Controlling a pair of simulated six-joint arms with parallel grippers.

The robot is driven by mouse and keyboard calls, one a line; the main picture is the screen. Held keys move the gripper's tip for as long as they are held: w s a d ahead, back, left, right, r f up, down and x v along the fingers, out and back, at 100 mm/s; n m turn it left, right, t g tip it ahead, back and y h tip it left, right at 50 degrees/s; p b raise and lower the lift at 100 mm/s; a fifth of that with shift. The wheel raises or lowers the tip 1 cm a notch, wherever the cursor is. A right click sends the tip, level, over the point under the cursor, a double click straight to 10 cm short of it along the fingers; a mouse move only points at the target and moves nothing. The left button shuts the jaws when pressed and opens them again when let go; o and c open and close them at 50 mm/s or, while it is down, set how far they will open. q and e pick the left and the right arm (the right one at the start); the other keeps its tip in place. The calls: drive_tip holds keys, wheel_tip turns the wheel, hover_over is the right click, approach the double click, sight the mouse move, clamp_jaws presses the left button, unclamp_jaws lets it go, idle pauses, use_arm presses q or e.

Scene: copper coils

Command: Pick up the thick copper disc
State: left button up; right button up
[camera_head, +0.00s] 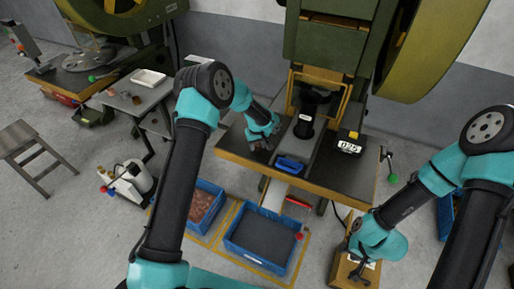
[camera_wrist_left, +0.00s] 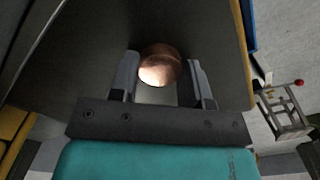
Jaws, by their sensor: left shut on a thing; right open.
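The thick copper disc (camera_wrist_left: 160,66) shows in the left wrist view, round and shiny, between the two fingers of my left gripper (camera_head: 262,146). The fingers are shut on it, one at each side, over the dark top of the press table (camera_head: 225,144). In the head view the disc is hidden by my left gripper and wrist. My right gripper (camera_head: 357,268) is open at the lower right, low over a small wooden stand, well apart from the disc.
A green press (camera_head: 335,45) stands behind the table. A small blue tray (camera_head: 290,165) lies near its front edge, and a black box marked 025 (camera_head: 349,144) sits to the right. A blue crate with copper pieces (camera_head: 222,192) and a blue crate with a dark inside (camera_head: 232,243) stand on the floor.

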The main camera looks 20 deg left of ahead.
use_arm(q)
drive_tip(key=shift+r, duration=0.15)
wheel_tip(320, 180, up, 3)
drive_tip(key=shift+r, duration=0.2)
drive_tip(key=s+d, duration=0.1)
drive_tip(key=s, duration=0.4)
drive_tip(key=s+d+r, duration=0.1)
drive_tip(key=s+d, duration=0.1)
drive_tip(key=s, duration=0.3)
drive_tip(key=s+d, duration=0.1)
drive_tip(key=s, duration=0.4)
drive_tip(key=shift+s+d+r, duration=0.15)
drive_tip(key=shift+s+d, duration=0.05)
